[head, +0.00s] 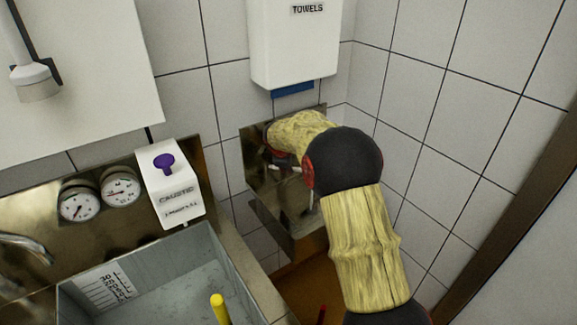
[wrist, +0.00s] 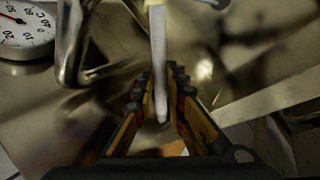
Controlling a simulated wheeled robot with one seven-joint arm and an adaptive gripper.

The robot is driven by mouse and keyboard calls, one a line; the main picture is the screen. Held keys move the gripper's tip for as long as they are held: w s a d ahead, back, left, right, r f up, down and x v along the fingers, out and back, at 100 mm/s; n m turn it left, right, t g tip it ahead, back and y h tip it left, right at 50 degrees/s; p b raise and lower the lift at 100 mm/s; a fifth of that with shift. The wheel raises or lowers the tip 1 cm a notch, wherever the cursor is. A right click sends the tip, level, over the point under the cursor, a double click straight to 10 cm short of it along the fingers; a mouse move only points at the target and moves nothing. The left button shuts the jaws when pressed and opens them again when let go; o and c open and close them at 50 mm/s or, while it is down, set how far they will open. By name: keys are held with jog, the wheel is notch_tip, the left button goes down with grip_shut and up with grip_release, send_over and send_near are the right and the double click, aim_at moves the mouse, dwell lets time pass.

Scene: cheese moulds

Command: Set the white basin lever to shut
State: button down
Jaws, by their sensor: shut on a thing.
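The lever's lower end shows between the fingers. Its pivot is not clear, and I cannot tell its setting. In the head view my yellow-sleeved arm reaches to the steel panel in the corner.
A round gauge (wrist: 25,28) and a bent metal pipe (wrist: 72,45) stand left of my fingers. In the head view a grey basin (head: 185,250), a caustic dispenser (head: 172,195), two gauges and a yellow rod (head: 219,308) lie left of my arm. A towel dispenser (head: 293,45) hangs above it.

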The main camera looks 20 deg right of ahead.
jog(key=s+a+m+g+h+p, duration=0.2)
jog(key=a+m, duration=0.4)
jog(key=m, duration=0.3)
jog(key=shift+s+a+g+h+p, duration=0.15)
jog(key=shift+s+g+h+p, duration=0.4)
jog(key=shift+g, duration=0.75)
jog(key=shift+w, duration=0.2)
jog(key=c, duration=1.9)
grip_release()
jog(key=shift+a, duration=0.1)
jog(key=shift+o, duration=0.5)
jog(key=v, duration=1.2)
jog(key=shift+w, duration=0.1)
